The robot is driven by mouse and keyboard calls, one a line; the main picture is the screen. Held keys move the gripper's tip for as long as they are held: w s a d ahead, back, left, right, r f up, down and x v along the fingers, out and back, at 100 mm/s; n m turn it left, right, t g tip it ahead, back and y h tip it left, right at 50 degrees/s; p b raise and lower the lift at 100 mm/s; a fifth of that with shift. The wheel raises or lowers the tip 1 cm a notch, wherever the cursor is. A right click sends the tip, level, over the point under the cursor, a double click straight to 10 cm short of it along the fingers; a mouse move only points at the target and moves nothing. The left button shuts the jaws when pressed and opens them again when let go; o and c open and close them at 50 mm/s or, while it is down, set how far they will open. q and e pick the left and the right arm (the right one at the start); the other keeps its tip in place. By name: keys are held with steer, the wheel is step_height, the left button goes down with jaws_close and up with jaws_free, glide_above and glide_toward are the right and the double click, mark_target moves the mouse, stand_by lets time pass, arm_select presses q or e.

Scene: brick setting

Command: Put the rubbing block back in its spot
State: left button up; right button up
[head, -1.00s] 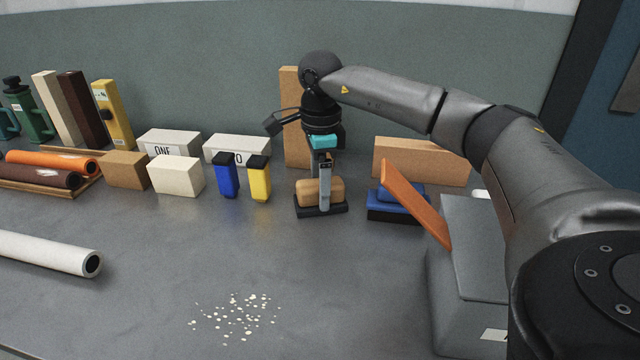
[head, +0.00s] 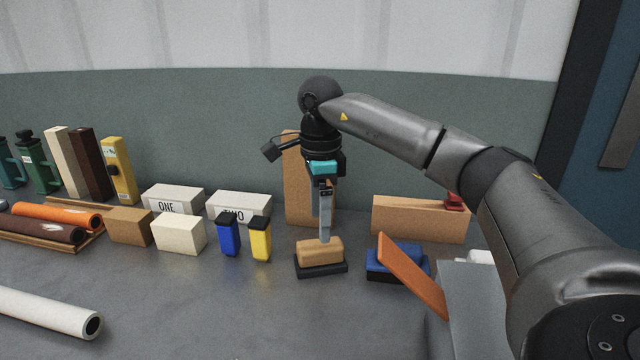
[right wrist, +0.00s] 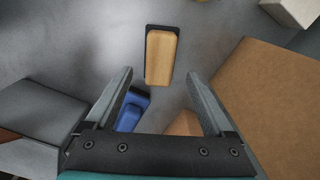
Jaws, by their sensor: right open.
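The rubbing block, as I take it, has a tan wooden top on a black base (head: 320,254). It lies flat on the grey bench, and also shows in the right wrist view (right wrist: 160,58) beyond the fingertips. My right gripper (head: 325,238) is open and empty, with its fingers pointing down just above the wooden top. In the right wrist view nothing is held between the fingers. A blue block with a dark base (head: 382,265) lies to the right, partly behind a leaning orange board. My left gripper is out of view.
The orange board (head: 414,277) leans beside a grey box (head: 462,300). A tall cork-coloured block (head: 298,185) and a long one (head: 415,219) stand behind. Blue (head: 228,238) and yellow (head: 260,241) bottles stand to the left. The bench front is clear around the white tube (head: 45,312).

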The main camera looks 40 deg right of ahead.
mark_target(320, 244)
arm_select(q)
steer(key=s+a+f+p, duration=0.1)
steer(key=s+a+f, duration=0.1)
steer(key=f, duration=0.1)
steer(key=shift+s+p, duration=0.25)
steer(key=shift+p, duration=0.1)
arm_select(e)
step_height(320, 244, up, 5)
steer(key=shift+r, duration=0.1)
